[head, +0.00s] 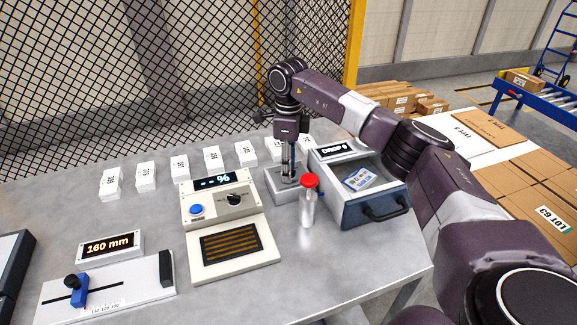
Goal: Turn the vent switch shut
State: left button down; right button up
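A beige panel box (217,186) stands on the grey bench. It has a display reading "--%", a blue button (196,209) and a black rotary knob (234,199), which looks like the vent switch; no label confirms this. The knob's exact pointing direction is too small to tell. My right gripper (289,172) points down over a small grey open holder (262,183), behind and right of the knob and apart from it. Its fingertips are small and partly hidden, so I cannot tell whether they are open or hold something. My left gripper is not in view.
An open grey drawer (372,212) holds a card (360,179). White boxes (212,159) line the back by the mesh fence. A slider gauge (108,290) reading "160 mm" lies front left.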

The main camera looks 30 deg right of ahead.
grip_shut()
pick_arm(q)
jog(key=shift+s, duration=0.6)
pick_arm(e)
jog(key=shift+r, duration=0.1)
jog(key=m+p, duration=0.1)
jog(key=m, duration=0.3)
jog(key=shift+w+d, duration=0.1)
jog(key=m+p, duration=0.1)
jog(key=m, duration=0.3)
jog(key=shift+m, duration=0.3)
jog(key=m+p, duration=0.1)
jog(key=m, duration=0.3)
jog(key=shift+d+r, duration=0.1)
jog(key=shift+d, duration=0.05)
pick_arm(q)
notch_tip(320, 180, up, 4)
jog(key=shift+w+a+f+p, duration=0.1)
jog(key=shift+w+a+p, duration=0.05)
jog(key=shift+p, duration=0.35)
pick_arm(e)
jog(key=m, duration=0.5)
jog(key=shift+m, duration=0.3)
